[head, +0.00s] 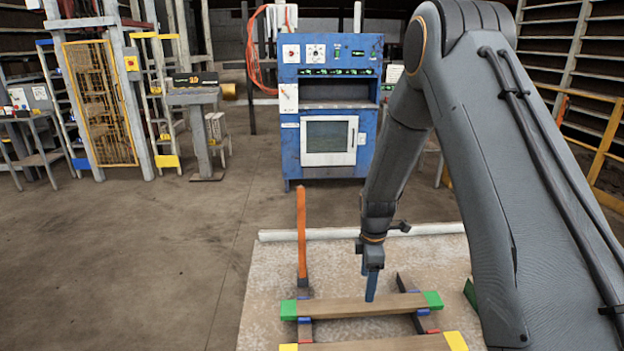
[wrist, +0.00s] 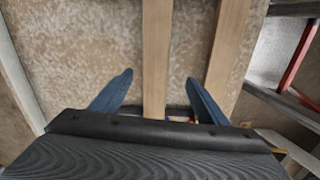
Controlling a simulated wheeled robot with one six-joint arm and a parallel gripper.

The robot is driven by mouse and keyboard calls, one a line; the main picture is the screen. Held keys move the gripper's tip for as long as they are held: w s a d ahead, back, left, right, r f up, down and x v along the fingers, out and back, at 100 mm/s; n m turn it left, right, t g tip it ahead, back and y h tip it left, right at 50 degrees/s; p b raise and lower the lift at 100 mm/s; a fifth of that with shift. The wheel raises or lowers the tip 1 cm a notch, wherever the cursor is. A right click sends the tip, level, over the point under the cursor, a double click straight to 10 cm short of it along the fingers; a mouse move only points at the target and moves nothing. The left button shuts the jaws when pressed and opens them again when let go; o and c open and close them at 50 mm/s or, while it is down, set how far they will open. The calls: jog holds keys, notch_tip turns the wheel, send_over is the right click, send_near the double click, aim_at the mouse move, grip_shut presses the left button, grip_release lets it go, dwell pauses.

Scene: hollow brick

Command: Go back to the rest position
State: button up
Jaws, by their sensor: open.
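My gripper (head: 370,284) hangs down over the near work area, its blue fingers just above or beside a wooden plank with green ends (head: 350,307). In the wrist view the fingers (wrist: 157,82) are spread wide, with a plank (wrist: 156,45) running between them and a clear gap on each side. I cannot tell how high the fingertips are above it. A second plank (wrist: 229,45) runs to the right, outside the fingers. In the head view a plank with yellow ends (head: 380,346) lies nearer, partly cut off by the frame.
Dark rails (head: 410,288) with blue and red marks lie under the planks. An orange post (head: 301,225) stands upright left of my gripper. A blue cabinet (head: 341,110) stands behind. A pale mat (head: 265,290) covers the ground here; the floor at left (head: 120,260) is clear.

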jog(key=s+r+m, duration=0.8)
jog(key=s, duration=0.4)
jog(key=s+r+m, duration=0.8)
jog(key=s, duration=0.4)
jog(key=shift+a+r+m+t, duration=0.15)
jog(key=shift+m+t, duration=0.25)
